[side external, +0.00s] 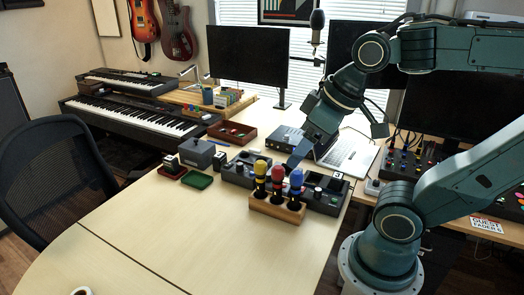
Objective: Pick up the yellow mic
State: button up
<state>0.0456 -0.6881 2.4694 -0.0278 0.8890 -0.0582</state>
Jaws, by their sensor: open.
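The yellow mic (260,174) stands upright at the left end of a wooden block stand (275,211) on the desk. A red mic (278,180) stands in the middle and a blue mic (296,181) at the right of the same stand. My gripper (296,160) is open and points down, above and behind the mics, a little to the right of the yellow one. It appears apart from the yellow mic and holds nothing that I can see. Its fingertips are small and partly hidden here.
Dark audio units (326,200) sit close behind and beside the stand. A laptop (348,155) lies open at the back right. A green tray (197,180) and a grey box (197,152) are to the left.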

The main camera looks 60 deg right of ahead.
jog(key=w+d+n+g, duration=0.1)
jog(key=w+d+n, duration=0.1)
jog(key=w+d, duration=0.35)
jog(key=n+y, duration=0.3)
jog(key=n, duration=0.1)
send_over(258, 171)
jog(key=s+d, duration=0.4)
jog(key=d, duration=0.1)
notch_tip(258, 171, down, 13)
jog(key=shift+g+h, duration=0.3)
jog(key=shift+g, duration=0.1)
jog(key=shift+w+x, duration=0.2)
jog(key=shift+x, duration=4.15)
jog(key=shift+a, duration=0.15)
jog(key=shift+x, duration=2.55)
jog(key=shift+w+a, duration=0.1)
jog(key=shift+r, duration=0.1)
